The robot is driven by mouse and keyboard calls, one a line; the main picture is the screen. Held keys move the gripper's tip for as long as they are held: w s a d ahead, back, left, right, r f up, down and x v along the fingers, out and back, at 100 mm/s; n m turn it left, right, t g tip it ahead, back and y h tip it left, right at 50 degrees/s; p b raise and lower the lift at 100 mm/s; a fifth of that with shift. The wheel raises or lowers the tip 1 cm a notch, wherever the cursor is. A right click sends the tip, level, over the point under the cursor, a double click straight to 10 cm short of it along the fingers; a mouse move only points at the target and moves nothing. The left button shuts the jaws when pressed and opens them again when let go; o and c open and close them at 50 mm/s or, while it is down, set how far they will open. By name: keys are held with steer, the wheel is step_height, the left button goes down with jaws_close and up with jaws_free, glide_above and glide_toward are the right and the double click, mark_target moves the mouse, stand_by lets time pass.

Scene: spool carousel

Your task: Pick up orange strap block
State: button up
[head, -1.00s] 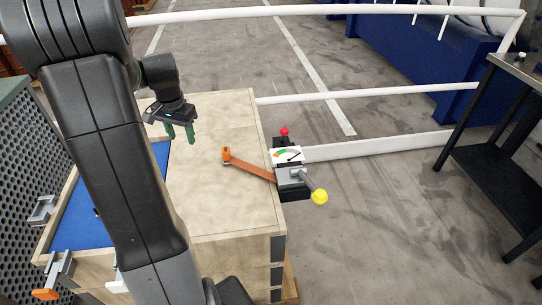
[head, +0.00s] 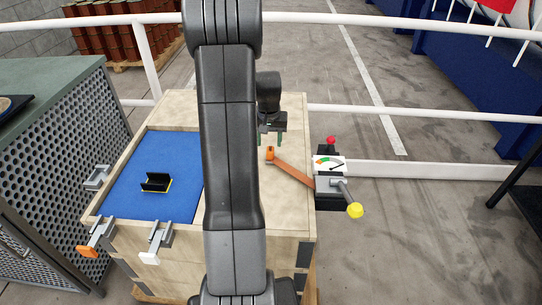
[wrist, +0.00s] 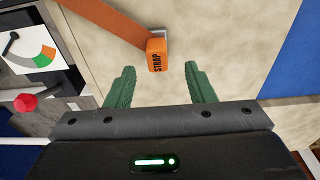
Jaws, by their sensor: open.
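The orange strap block (head: 270,154) lies on the pale wooden crate top (head: 290,112), at the end of a flat orange strap (head: 294,172). In the wrist view the block (wrist: 157,54) shows the word STRAP and sits just beyond my fingertips, roughly midway between them. My gripper (wrist: 160,75) has two green fingers, spread apart and empty. In the head view my gripper (head: 272,139) hangs close to the block, on its far side. My arm hides part of the crate top there.
The strap runs to a grey device with a gauge (head: 328,163), a red knob (head: 331,140) and a yellow knob (head: 355,210) at the crate's right edge. A blue recess (head: 130,205) at left holds a black and yellow holder (head: 156,183). White railings (head: 420,112) stand behind.

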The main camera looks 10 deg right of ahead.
mark_target(270, 149)
steer(key=shift+w+d+f, duration=0.15)
steer(key=shift+f, duration=1.2)
steer(key=shift+w+d+f, duration=0.1)
steer(key=shift+f, duration=1.25)
steer(key=shift+c, duration=0.4)
jaws_close()
